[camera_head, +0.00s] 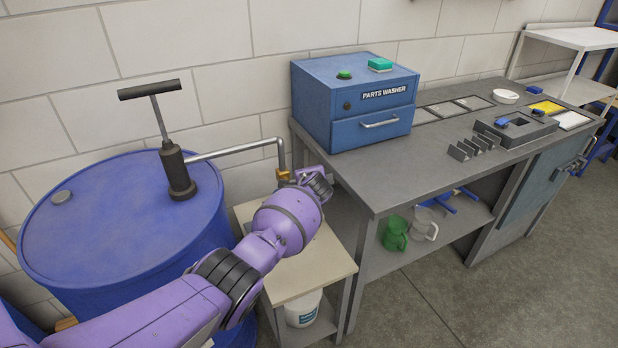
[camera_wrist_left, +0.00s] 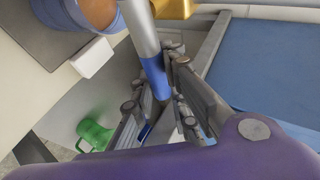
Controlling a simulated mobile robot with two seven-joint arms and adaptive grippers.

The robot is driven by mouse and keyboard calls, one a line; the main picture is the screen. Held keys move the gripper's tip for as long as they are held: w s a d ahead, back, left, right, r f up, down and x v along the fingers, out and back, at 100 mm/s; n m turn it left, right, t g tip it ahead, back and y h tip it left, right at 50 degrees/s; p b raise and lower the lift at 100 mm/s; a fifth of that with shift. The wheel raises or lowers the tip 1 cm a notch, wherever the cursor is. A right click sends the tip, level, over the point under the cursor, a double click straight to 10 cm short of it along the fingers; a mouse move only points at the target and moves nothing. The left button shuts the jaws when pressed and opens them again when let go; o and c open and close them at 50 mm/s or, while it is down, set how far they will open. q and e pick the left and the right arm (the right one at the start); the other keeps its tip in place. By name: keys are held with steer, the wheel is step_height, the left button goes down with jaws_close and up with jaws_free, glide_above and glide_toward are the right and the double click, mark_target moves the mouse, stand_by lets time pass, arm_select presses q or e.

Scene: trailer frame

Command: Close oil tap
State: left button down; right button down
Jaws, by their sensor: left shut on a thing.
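The brass oil tap (camera_head: 284,175) hangs at the end of the grey pipe from the blue drum's hand pump (camera_head: 175,165). In the left wrist view, part of its brass body (camera_wrist_left: 174,8) shows at the top edge. A grey lever with a blue end (camera_wrist_left: 153,78) runs down from beside it. My left gripper (camera_wrist_left: 164,88) is shut on the lever's blue end, with the fingers on either side. In the head view my left gripper (camera_head: 316,184) is at the tap, mostly behind my purple wrist, and the lever is hidden there. My right gripper is not in view.
The blue drum (camera_head: 110,215) stands left of my arm. A small stand (camera_head: 325,262) is under the tap. A round blue container with a brown inside (camera_wrist_left: 88,14) is near the lever. The workbench (camera_head: 390,180) is on the right, with a green jug (camera_head: 394,233) on its lower shelf.

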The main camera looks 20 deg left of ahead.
arm_select(q)
steer(key=shift+s+f, duration=0.15)
steer(key=shift+f, duration=0.15)
steer(key=c, duration=1.7)
jaws_free()
steer(key=shift+c, duration=0.2)
steer(key=shift+r, duration=0.15)
steer(key=v, duration=1.2)
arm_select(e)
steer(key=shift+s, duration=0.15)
